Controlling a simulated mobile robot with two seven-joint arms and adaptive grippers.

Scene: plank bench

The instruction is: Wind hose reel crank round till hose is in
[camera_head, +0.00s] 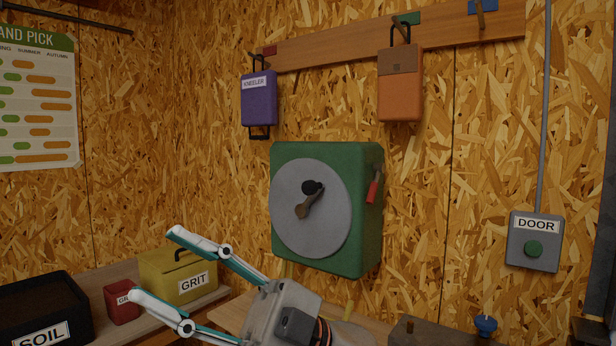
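The hose reel is a green box (368,235) on the board wall with a round grey disc (325,235) on its front. A short brown crank arm (304,209) with a black knob (311,187) sits on the disc. A red piece (373,191) is on the box's right side. Narrow yellowish pieces show below the box; I cannot tell whether they are hose. My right gripper (154,262) is open, with its fingers spread, below and left of the reel and apart from the crank. It appears in front of the grit box. My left gripper is out of view.
A yellow grit box (202,278), a small red box (122,304) and a black soil box (40,305) stand on the lower-left bench. Purple (259,103) and orange (400,95) items hang above the reel. A grey door button box (534,241) is at right.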

